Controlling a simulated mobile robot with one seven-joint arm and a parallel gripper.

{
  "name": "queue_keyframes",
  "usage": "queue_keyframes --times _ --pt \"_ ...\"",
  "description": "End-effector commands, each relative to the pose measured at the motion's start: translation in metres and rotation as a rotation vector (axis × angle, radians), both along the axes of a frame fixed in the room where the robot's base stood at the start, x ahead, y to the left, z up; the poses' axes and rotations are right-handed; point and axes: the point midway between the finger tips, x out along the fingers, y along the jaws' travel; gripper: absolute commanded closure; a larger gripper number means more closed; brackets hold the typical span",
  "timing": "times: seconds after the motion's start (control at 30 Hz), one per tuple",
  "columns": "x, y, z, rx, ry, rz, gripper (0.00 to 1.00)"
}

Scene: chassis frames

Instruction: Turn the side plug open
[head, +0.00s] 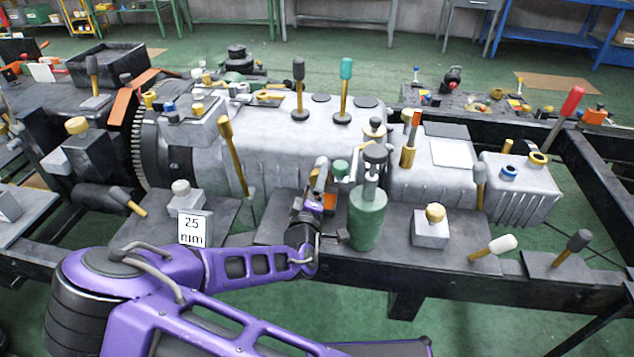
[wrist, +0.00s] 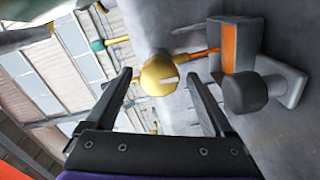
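A gap shows between the plug and each finger. I cannot tell how far the plug lies beyond the fingertips. In the head view my gripper (head: 315,198) is at the near side of the grey gearbox housing (head: 272,165), and I cannot make out the plug there.
In the wrist view, an orange block (wrist: 236,62) and a dark rounded knob (wrist: 245,93) are right of the plug. In the head view, a green cylinder (head: 368,218) stands just right of my gripper. A "25 mm" sign (head: 193,230) is to the left.

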Motion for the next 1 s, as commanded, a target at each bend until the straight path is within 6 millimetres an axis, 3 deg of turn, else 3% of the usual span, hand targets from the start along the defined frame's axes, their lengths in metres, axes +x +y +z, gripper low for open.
queue_keyframes --times 0.27,0.43,1.0 --pt "0.0 0.001 0.001 0.001 -0.003 0.001 0.12" --pt "-0.014 0.004 0.002 0.002 -0.002 0.002 0.12" --pt "-0.141 0.029 0.002 0.001 -0.001 0.004 0.12"
